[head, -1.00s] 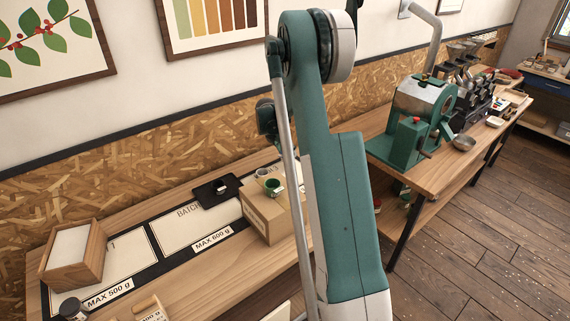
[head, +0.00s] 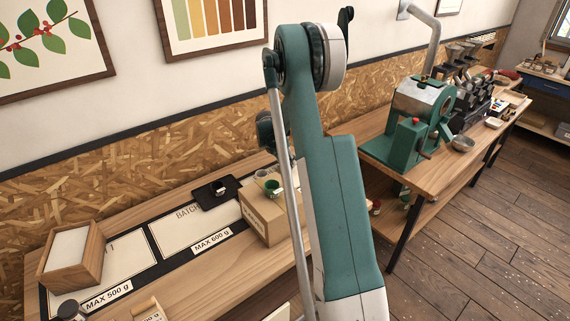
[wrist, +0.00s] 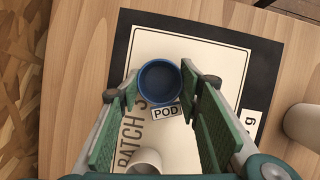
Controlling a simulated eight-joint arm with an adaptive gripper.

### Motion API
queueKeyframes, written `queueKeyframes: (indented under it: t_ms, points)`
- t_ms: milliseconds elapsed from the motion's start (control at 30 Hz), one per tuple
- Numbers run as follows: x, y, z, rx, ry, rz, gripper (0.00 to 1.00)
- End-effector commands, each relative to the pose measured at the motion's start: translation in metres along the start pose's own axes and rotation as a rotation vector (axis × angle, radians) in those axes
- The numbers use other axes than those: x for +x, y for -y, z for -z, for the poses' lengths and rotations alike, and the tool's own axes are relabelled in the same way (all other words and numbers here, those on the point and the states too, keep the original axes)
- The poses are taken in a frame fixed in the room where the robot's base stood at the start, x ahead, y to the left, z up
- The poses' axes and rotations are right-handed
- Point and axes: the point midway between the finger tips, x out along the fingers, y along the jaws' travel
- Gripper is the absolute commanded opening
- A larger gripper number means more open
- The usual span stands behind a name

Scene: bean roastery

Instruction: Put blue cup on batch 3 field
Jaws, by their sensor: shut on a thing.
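The blue cup (wrist: 159,82) is in the wrist view, seen from above, with its round opening facing the camera. My gripper (wrist: 161,86) is shut on it, one green-padded finger at each side. Below the cup lies the white batch 3 field (wrist: 215,55) with a dark border; its lettering is partly covered. I cannot tell whether the cup touches the field or hangs above it. A small POD label (wrist: 166,112) shows just below the cup in the picture. In the head view my arm hides the gripper, the blue cup and this field.
A white cup (wrist: 147,158) shows low between the fingers, and a pale round object (wrist: 303,126) is at the right. The head view shows a cardboard box (head: 262,216) with a green cup (head: 272,187), a black scale (head: 217,193) and a wooden box (head: 70,258).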

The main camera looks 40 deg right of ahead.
Motion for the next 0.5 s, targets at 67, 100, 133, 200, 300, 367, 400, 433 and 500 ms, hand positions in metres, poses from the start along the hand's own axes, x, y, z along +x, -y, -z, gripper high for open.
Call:
queueKeyframes:
  t_ms: [67,100,133,200,300,367,400,433,500]
  points:
    - [-0.0001,0.0001,0.0,0.0,0.0,0.0,0.22]
    - [-0.0002,0.0001,-0.0001,0.0,0.0,0.0,0.22]
    - [-0.0002,0.0001,-0.0001,0.0,0.0,0.0,0.22]
    - [-0.0002,0.0001,-0.0001,0.0,0.0,0.0,0.22]
    - [0.001,0.0001,0.0005,0.0,0.0,0.0,0.22]
    - [0.0025,0.0001,0.0011,0.0,0.0,0.0,0.22]
    - [0.0034,0.0001,0.0014,0.0,0.0,0.0,0.22]
    - [0.003,0.0001,0.0013,0.0,0.0,0.0,0.38]
    - [0.0025,0.0001,0.0011,0.0,0.0,0.0,0.47]
